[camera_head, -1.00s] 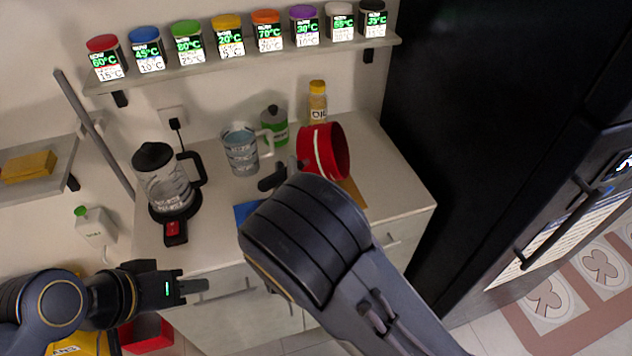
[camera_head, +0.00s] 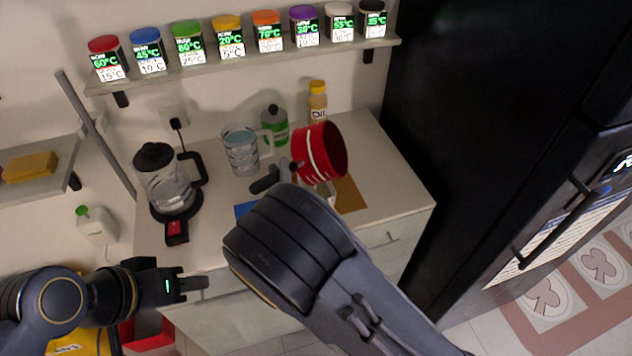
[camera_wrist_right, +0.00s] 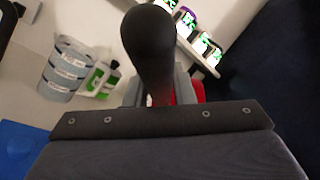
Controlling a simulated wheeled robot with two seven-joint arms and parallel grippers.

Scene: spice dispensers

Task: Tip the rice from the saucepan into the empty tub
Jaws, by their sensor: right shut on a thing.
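The red saucepan (camera_head: 308,156) is held above the right part of the counter, tipped on its side with its opening facing right. My right gripper (camera_head: 284,178) is shut on its dark handle, which also shows large between the fingers in the right wrist view (camera_wrist_right: 150,45). I cannot see rice inside the pan. A small pale edge (camera_head: 327,189) shows below the pan, mostly hidden by my right arm; I cannot tell whether it is the tub. My left gripper (camera_head: 194,284) is empty in front of the counter; its finger gap is not clear.
A kettle (camera_head: 165,185), a measuring jug (camera_head: 241,152), a green-labelled bottle (camera_head: 275,128) and an oil bottle (camera_head: 317,103) stand on the counter. A brown mat (camera_head: 349,196) and a blue mat (camera_head: 243,210) lie there. A dark fridge (camera_head: 490,120) stands right. Spice jars line the shelf above.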

